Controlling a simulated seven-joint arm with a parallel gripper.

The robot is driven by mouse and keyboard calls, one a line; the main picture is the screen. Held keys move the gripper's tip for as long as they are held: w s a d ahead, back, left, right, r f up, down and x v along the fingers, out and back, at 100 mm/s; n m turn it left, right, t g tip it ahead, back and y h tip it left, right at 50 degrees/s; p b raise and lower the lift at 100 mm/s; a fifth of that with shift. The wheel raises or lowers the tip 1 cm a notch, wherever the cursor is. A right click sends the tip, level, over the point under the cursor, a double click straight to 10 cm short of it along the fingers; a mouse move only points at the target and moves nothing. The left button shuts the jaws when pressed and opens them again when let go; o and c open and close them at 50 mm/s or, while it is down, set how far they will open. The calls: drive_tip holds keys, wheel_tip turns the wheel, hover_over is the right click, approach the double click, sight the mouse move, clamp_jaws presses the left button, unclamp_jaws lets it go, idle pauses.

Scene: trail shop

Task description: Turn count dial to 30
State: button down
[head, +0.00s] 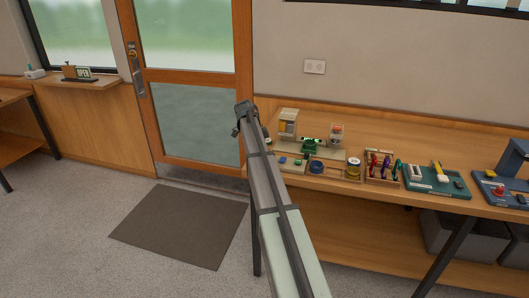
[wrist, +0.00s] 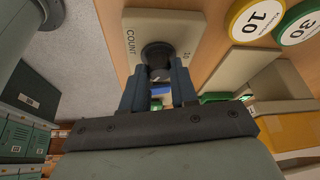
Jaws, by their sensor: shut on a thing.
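The count dial (wrist: 156,50) is a round black knob on a pale beige plate (wrist: 184,24) in the wrist view. The plate reads "COUNT" on its left and carries a small "10" to the right of the knob. My gripper (wrist: 158,72) is shut on the knob, one dark blue finger on each side. The fingers hide the knob's lower part, and I cannot read its pointer. In the head view my gripper (head: 243,112) is at the left end of the workbench, where my arm hides the dial.
The yellow "10" disc (wrist: 257,17) and green "30" disc (wrist: 300,22) are near the plate. On the workbench (head: 440,143) stand a beige machine (head: 288,122), a wooden rack with coloured tools (head: 383,167) and a green tray (head: 450,188). A door (head: 195,100) is behind my arm.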

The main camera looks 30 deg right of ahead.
idle(0.4)
drive_tip(key=c, duration=0.9)
unclamp_jaws()
drive_tip(key=shift+r, duration=0.1)
drive_tip(key=v, duration=1.3)
drive_tip(key=shift+w+a+r, duration=0.1)
drive_tip(key=shift+r, duration=0.15)
